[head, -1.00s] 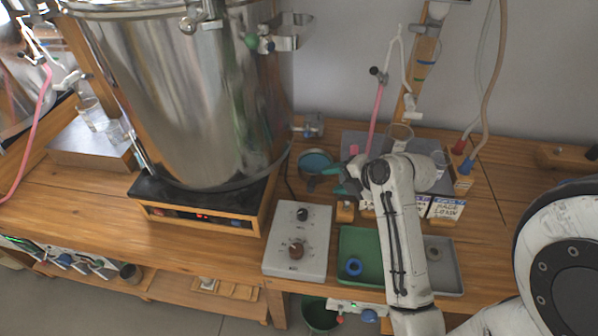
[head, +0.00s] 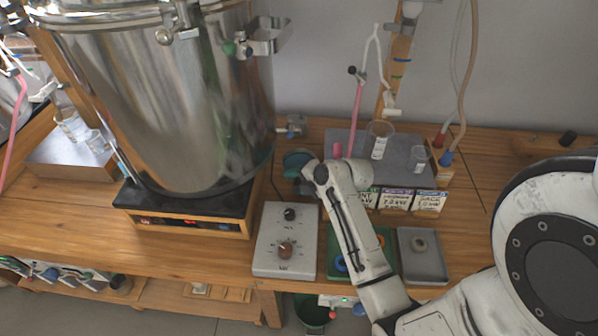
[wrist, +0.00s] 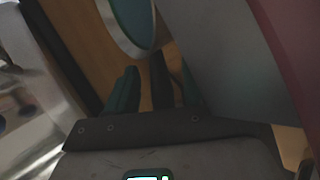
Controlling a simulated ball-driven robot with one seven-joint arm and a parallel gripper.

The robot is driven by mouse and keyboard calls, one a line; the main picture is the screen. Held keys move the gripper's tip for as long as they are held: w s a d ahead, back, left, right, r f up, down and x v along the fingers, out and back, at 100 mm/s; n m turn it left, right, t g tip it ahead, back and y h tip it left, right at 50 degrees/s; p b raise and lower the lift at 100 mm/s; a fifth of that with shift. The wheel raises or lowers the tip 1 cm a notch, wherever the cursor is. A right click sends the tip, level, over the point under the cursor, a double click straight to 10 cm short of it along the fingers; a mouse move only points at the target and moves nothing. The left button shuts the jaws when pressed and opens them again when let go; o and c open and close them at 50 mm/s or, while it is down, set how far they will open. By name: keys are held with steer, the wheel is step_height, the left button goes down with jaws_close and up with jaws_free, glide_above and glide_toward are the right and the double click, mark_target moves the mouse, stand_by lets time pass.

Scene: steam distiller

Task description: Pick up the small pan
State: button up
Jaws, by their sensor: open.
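The small pan shows as a round teal disc (head: 297,160) on the wooden bench, right of the big steel vessel; my gripper hides part of it. In the wrist view the pan (wrist: 136,20) is at the top, with a pale rim and cut off by the frame. A dark strip (wrist: 160,82), which looks like its handle, runs down between my green fingers. My gripper (wrist: 157,88) is open around this strip; I cannot tell if the fingers touch it. In the head view my gripper (head: 305,184) is beside the pan, mostly hidden by my wrist.
The steel vessel (head: 175,100) stands close on the left. A grey control box (head: 286,240) with knobs is in front. A green tray (head: 376,240) and a grey tray (head: 423,262) lie at the front right. A grey plate (head: 348,142) with glass beakers (head: 379,140) stands behind.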

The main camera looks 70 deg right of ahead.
steer(key=shift+c, duration=0.4)
jaws_close()
stand_by(0.4)
